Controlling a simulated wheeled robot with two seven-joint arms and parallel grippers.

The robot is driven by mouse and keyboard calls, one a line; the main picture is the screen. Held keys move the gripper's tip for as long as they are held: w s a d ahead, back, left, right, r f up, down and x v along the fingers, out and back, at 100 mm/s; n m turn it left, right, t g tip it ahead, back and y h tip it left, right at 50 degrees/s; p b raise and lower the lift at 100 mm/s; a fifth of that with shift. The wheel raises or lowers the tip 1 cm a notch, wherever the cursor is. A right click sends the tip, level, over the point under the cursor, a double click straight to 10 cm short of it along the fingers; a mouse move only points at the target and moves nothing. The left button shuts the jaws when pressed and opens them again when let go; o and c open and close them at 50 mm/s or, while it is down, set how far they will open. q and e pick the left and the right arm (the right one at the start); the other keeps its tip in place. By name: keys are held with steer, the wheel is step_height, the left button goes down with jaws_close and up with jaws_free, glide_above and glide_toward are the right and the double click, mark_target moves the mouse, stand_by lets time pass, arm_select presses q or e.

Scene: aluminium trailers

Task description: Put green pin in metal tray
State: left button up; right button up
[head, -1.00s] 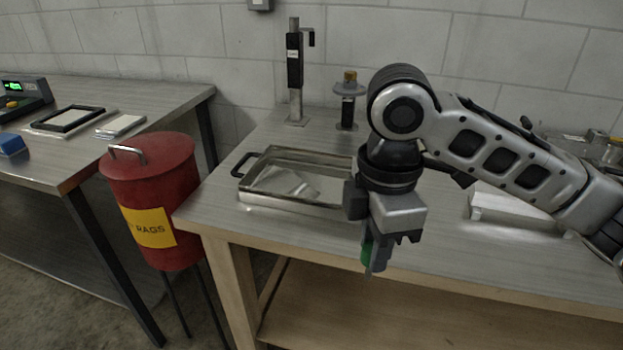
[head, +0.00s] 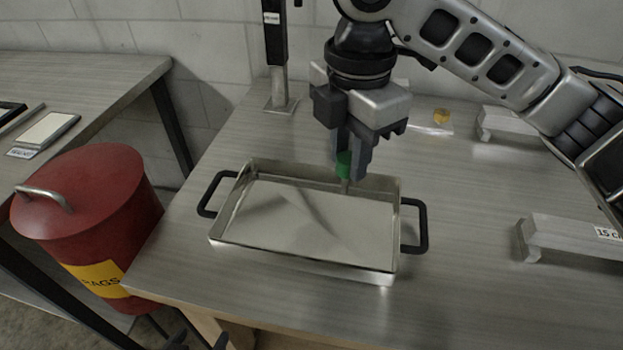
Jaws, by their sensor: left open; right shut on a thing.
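The metal tray (head: 300,262) is a shallow rectangular pan with two black side handles, standing on the workbench in the head view. My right gripper (head: 351,170) comes in from the upper right and points down over the tray's back edge, right of its middle. It is shut on the green pin (head: 344,163). The pin's green part shows between the fingers, and a thin greyish tip points down below it. The fingers hide part of the pin. I cannot tell exactly how high its tip is above the tray floor.
A red rags bin (head: 88,215) stands left of the workbench. A black and metal post (head: 277,60) rises behind the tray. Metal blocks (head: 565,240) lie to the right, and a small yellow item (head: 441,116) lies at the back. The bench in front of the tray is clear.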

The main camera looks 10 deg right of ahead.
steer(key=shift+w+a+f+p, duration=0.2)
steer(key=shift+w+f, duration=2.95)
steer(key=shift+w+a+f+p, duration=0.2)
steer(key=shift+w+f, duration=2.9)
steer(key=o, duration=0.5)
steer(key=shift+f, duration=0.15)
steer(key=o, duration=0.5)
steer(key=shift+c, duration=0.2)
step_height(320, 180, up, 12)
steer(key=shift+r+b, duration=0.2)
steer(key=shift+b, duration=0.1)
